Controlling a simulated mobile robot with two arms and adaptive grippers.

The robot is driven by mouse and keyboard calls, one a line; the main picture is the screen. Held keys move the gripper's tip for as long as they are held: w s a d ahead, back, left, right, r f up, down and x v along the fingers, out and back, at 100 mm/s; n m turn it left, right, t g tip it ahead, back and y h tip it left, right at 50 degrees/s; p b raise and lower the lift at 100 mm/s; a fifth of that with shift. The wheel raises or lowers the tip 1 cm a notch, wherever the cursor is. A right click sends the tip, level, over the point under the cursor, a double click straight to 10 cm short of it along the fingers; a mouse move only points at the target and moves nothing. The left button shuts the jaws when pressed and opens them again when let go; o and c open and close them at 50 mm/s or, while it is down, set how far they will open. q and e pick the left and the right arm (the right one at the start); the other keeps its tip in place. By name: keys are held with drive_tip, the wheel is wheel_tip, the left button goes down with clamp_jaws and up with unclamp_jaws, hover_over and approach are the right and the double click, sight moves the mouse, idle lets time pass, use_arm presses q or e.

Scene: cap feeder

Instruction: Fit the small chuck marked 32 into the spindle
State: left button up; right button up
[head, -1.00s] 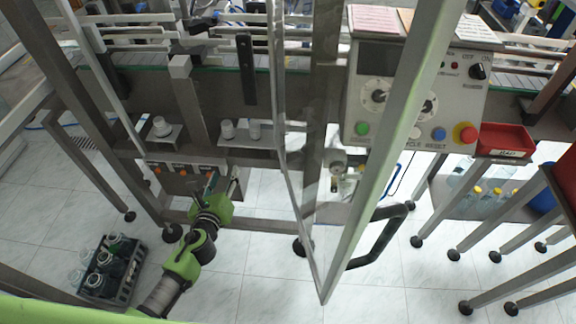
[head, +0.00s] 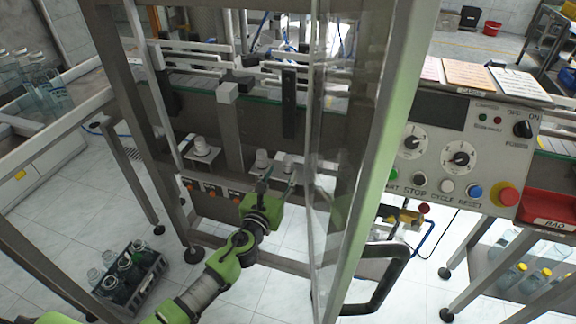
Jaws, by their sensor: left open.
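Small pale stepped cylinders that look like chucks stand on brackets inside the machine frame. One (head: 202,147) is on the left bracket; another (head: 262,158) and a third (head: 287,164) are on the right bracket. No 32 mark is readable, so I cannot tell which one is the small chuck. I cannot surely make out the spindle. My left gripper (head: 279,178) is open, its fingers pointing up at the right bracket, just below and in front of the two chucks there. Whether it touches either one is unclear. My right gripper is out of view.
A clear guard door with a metal frame (head: 372,150) and black handle (head: 375,280) stands right of my left gripper. The control panel (head: 460,150) and a red bin (head: 548,207) are further right. A dark crate of bottles (head: 130,278) sits on the floor at left.

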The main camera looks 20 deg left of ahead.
sight(286, 165)
use_arm(q)
drive_tip(key=shift+w+f+b, duration=0.2)
drive_tip(key=shift+w, duration=0.25)
drive_tip(key=shift+w+f+b, duration=0.2)
drive_tip(key=shift+w, duration=0.25)
drive_tip(key=shift+w+d+f+b, duration=0.15)
drive_tip(key=shift+w+b, duration=0.4)
drive_tip(key=shift+w, duration=2)
clamp_jaws()
drive_tip(key=shift+r, duration=0.25)
